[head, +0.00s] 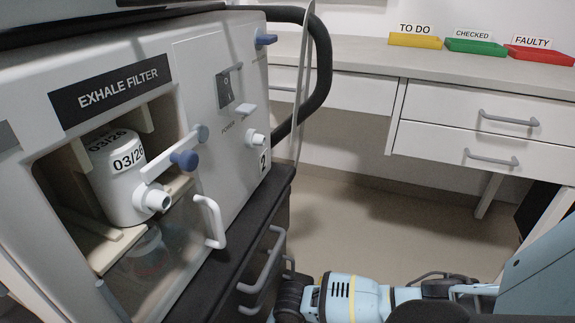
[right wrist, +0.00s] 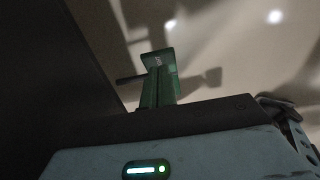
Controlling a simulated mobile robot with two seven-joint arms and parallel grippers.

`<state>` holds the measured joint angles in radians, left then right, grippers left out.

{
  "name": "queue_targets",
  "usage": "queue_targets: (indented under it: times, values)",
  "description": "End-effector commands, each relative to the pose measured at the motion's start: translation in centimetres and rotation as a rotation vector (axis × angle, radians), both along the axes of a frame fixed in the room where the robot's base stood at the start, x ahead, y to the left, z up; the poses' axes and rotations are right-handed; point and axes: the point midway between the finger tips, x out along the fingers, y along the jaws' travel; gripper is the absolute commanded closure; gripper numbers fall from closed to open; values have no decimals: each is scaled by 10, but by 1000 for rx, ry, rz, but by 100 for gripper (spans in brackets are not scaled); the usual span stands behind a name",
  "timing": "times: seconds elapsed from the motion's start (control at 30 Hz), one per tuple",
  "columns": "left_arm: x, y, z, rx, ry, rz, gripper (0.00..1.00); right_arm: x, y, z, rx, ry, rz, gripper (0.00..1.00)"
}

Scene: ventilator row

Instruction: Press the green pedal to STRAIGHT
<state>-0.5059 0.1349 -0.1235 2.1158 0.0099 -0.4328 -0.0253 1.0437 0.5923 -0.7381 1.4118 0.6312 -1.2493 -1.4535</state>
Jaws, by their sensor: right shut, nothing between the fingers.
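In the head view my right arm reaches down beside the ventilator cart; the gripper and the pedal are hidden there. My left gripper is not in view.
The ventilator (head: 205,85) with its exhale filter (head: 120,190) stands at left on a dark cart with handles (head: 262,262). A counter (head: 365,57) with yellow, green and red trays runs along the back. The floor (head: 350,220) between is clear.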

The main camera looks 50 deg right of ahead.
Motion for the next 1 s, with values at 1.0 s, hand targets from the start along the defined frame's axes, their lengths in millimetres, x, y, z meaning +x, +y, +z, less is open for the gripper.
queue_targets:
  times: [1.0]
  values:
    - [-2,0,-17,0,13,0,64,-1,1,-28,1,3,1,100]
